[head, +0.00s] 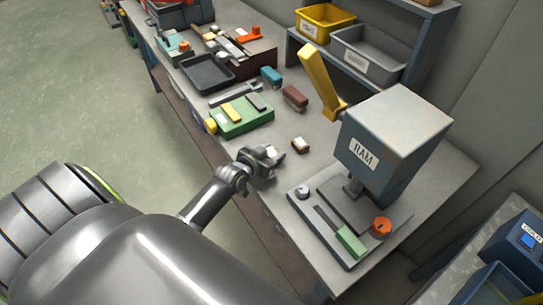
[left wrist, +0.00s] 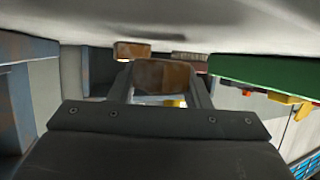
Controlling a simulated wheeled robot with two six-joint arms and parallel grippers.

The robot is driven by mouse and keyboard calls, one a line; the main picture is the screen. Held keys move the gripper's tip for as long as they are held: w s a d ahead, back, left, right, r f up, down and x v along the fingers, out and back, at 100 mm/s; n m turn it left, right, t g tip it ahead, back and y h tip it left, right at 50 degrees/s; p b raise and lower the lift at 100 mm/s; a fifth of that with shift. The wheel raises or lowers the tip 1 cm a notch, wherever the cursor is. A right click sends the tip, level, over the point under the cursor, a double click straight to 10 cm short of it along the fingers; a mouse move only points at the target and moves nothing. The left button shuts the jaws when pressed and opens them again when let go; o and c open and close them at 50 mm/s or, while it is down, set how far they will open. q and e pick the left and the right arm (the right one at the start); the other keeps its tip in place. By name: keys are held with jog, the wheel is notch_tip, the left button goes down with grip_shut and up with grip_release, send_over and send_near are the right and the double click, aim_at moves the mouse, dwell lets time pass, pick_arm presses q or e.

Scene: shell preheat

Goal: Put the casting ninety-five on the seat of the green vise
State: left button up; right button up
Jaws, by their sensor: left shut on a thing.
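My left gripper (head: 272,153) is shut on a small brown casting with a pale top, low over the bench front or touching it; I cannot tell which. In the left wrist view this brown casting (left wrist: 163,76) sits between the two fingers. Its number cannot be read. A similar brown casting with a pale label (head: 300,145) lies just to the right of the gripper, and a brown block shows beyond the fingers (left wrist: 131,50). The green vise (head: 252,124), with yellow and dark bars on top, stands behind and left of the gripper. My right gripper is not in view.
The blue-grey RAM press (head: 410,125) with a yellow lever (head: 316,78) stands to the right. A teal block (head: 271,76) and a red-brown block (head: 294,96) lie behind. A black tray (head: 207,84) is further back. Bins (head: 368,52) sit on a shelf.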

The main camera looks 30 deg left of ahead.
pick_arm(q)
jog(key=shift+f, duration=0.8)
jog(key=shift+f+b, duration=0.25)
jog(key=shift+b, duration=0.05)
jog(key=o, duration=1.1)
jog(key=shift+r, duration=0.1)
jog(key=b+v, duration=0.1)
jog(key=v, duration=1.6)
jog(key=shift+s, duration=0.25)
